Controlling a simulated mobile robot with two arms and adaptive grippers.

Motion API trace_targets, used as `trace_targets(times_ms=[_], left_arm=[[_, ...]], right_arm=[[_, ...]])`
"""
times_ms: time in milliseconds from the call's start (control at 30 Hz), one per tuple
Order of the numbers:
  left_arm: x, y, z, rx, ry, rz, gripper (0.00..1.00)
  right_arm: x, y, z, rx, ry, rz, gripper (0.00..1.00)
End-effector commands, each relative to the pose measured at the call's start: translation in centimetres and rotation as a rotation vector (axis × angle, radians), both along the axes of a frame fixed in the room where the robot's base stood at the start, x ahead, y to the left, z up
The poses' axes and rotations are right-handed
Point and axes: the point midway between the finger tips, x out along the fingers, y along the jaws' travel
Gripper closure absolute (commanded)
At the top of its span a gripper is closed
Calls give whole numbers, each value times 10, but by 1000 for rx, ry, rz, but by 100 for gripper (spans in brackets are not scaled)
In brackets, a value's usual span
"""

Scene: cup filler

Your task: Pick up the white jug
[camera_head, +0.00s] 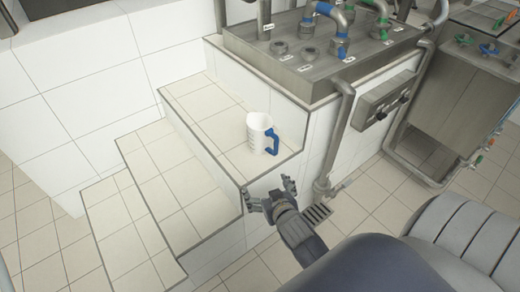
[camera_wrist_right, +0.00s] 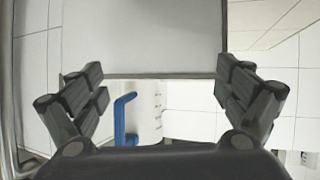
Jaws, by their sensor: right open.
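The white jug (camera_head: 257,132) stands upright on the tiled top step, near its front right corner. Its blue handle (camera_head: 272,141) faces right in the head view. My right gripper (camera_head: 268,190) is open and empty, in front of the step edge, apart from the jug. In the right wrist view the open fingers (camera_wrist_right: 163,87) frame the space ahead. There the jug (camera_wrist_right: 150,115) and its blue handle (camera_wrist_right: 125,118) show low between the fingers, partly hidden by the gripper body. I cannot make out my left gripper in the head view.
Tiled steps (camera_head: 130,215) descend to the left of the jug. A steel counter (camera_head: 325,65) with blue and green taps stands behind it. A vertical pipe (camera_head: 335,140) and a grey control box (camera_head: 385,100) are to the right. The top step is clear around the jug.

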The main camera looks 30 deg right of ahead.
Motion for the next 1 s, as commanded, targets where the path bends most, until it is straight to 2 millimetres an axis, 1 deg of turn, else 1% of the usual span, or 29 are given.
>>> trace_targets(times_ms=[33,67,100,133,200,300,367,500,600,700,867,1000], left_arm=[[0,0,-2,-1,-13,1,100],[-1,1,3,-1,-16,2,100],[-2,1,9,-1,-20,2,100],[-3,1,13,-1,-23,3,100],[-5,2,21,-1,-27,3,100],[-7,2,28,-1,-30,4,100],[-8,2,31,-1,-31,5,100],[-10,3,39,-1,-35,4,100],[-12,3,43,-2,-36,4,100],[-13,3,48,-2,-41,6,100],[-14,3,50,-2,-41,6,100],[-15,4,52,-2,-45,5,100]], right_arm=[[14,-12,16,-10,-110,-27,6],[20,-19,31,-16,-174,-39,6],[26,-26,51,-25,-255,-48,6],[30,-30,64,-30,-307,-54,6],[35,-36,88,-41,-398,-55,6],[38,-40,109,-51,-473,-51,6],[42,-42,115,-56,-495,-49,6],[61,-48,119,-57,-506,-46,6],[76,-52,119,-57,-504,-46,6],[86,-54,118,-55,-504,-45,6],[95,-58,118,-56,-502,-46,6],[111,-64,116,-59,-502,-47,6]])
